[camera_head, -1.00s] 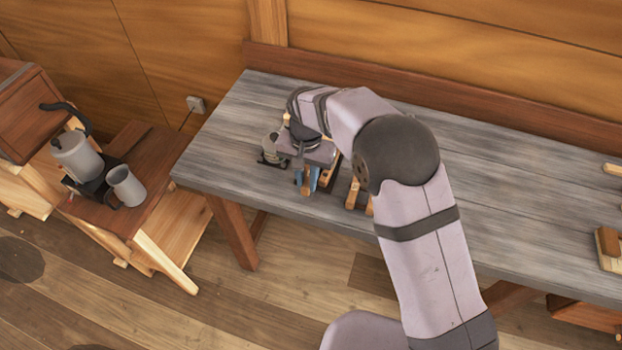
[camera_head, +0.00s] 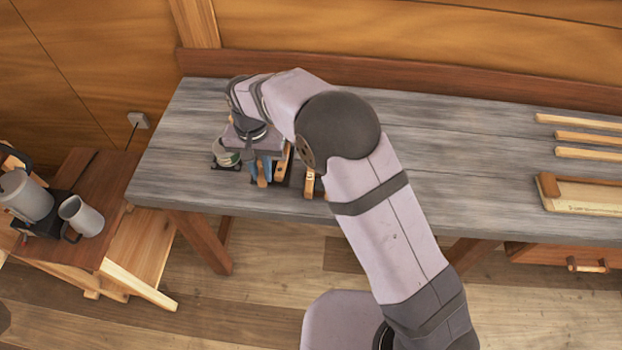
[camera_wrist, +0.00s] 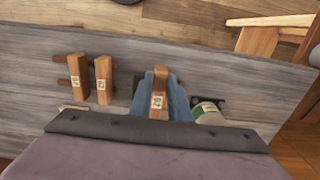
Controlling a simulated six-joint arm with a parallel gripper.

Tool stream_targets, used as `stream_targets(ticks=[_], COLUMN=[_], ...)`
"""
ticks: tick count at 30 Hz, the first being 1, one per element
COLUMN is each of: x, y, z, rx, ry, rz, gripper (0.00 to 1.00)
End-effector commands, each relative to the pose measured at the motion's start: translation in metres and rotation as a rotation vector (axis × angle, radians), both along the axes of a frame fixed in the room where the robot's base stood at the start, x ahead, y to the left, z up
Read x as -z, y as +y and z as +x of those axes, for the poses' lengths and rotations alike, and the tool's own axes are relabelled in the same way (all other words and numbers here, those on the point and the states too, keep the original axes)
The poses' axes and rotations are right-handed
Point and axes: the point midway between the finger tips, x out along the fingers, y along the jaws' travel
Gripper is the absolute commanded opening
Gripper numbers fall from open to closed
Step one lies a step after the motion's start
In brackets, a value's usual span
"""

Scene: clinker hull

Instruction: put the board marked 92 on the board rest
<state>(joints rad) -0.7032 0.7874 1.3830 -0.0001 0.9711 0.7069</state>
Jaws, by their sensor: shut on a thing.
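My gripper (camera_wrist: 165,104) has blue fingers closed on an upright wooden piece (camera_wrist: 158,90) with a small pale tag; its number is too small to read. The head view also shows this piece (camera_head: 262,180) below my wrist, near the front left of the grey bench. Two similar tagged wooden pieces (camera_wrist: 77,78) (camera_wrist: 103,80) stand beside it on dark supports, apart from my gripper. No mark 92 is legible. Pale strips (camera_head: 586,137) and a pale board with a brown block (camera_head: 590,196) lie at the bench's right; I cannot tell which is the board rest.
A green and white tin (camera_wrist: 210,113) stands close beside my gripper. The grey bench (camera_head: 460,165) is clear between my arm and the strips. A low wooden stand at left holds a grey jug (camera_head: 25,197) and a mug (camera_head: 80,215).

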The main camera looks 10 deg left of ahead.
Motion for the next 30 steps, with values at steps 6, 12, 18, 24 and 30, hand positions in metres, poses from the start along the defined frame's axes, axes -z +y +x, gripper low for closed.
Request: stream_targets(ticks=[6,12,18,24,30], x=[0.001,-0.026,-0.054,-0.069,-0.067], y=[-0.024,-0.069,-0.135,-0.197,-0.218], z=[0.025,0.071,0.094,0.082,0.053], rx=[0.068,0.189,0.322,0.409,0.346], ry=[-0.003,-0.006,-0.004,-0.001,0.002], rz=[0.002,0.004,0.002,0.001,0.0], gripper=[0.0,0.0,0.0,0.0,0.0])
